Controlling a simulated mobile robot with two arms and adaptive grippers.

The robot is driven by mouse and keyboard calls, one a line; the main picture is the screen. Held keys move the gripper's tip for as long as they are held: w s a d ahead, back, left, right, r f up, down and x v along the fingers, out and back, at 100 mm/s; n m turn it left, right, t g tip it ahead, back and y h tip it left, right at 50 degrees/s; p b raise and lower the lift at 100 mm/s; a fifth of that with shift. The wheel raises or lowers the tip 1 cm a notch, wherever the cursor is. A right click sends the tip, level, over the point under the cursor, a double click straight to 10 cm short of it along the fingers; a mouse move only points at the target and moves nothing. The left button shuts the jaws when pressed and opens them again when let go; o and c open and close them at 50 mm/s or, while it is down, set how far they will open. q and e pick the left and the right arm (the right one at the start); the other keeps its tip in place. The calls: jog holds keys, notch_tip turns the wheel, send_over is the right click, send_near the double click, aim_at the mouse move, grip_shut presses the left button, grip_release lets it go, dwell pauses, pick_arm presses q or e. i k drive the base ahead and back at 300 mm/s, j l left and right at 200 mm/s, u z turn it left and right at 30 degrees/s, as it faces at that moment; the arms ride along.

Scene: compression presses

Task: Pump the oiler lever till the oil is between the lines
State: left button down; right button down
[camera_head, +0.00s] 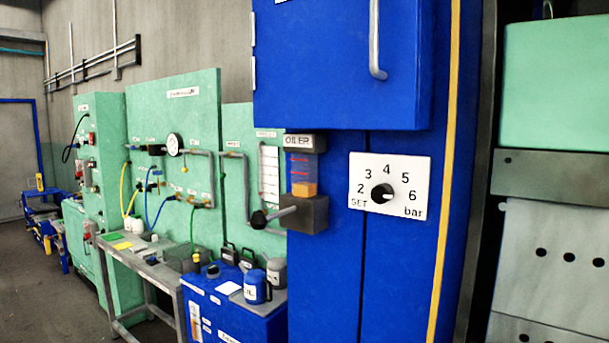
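The oiler is mounted on the edge of the blue press column, under a label plate reading OILER (299,141). Its clear reservoir (303,164) has red lines across it. Orange oil (305,189) fills only the bottom part, and its surface looks below the red lines. A grey block (306,213) sits under the reservoir. The oiler lever (279,215) sticks out of the block to the left, tilted slightly down, with a black knob (259,219) at its end. Neither of my grippers is in view, and nothing touches the lever.
A white pressure dial (390,186) marked in bar is right of the oiler. A blue cabinet (341,62) with a grey handle overhangs above. Below left, a blue oil can (256,287) stands on a blue cart (246,323). A grey bench (143,257) is farther left.

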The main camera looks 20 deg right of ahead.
aim_at(258, 221)
jog(key=i+j+z, duration=0.15)
jog(key=j, duration=0.2)
jog(key=i+j+z, duration=0.3)
jog(key=j, duration=0.45)
jog(key=i+j+z, duration=0.15)
jog(key=j, duration=0.25)
jog(key=i+j+z, duration=0.15)
jog(key=j, duration=0.3)
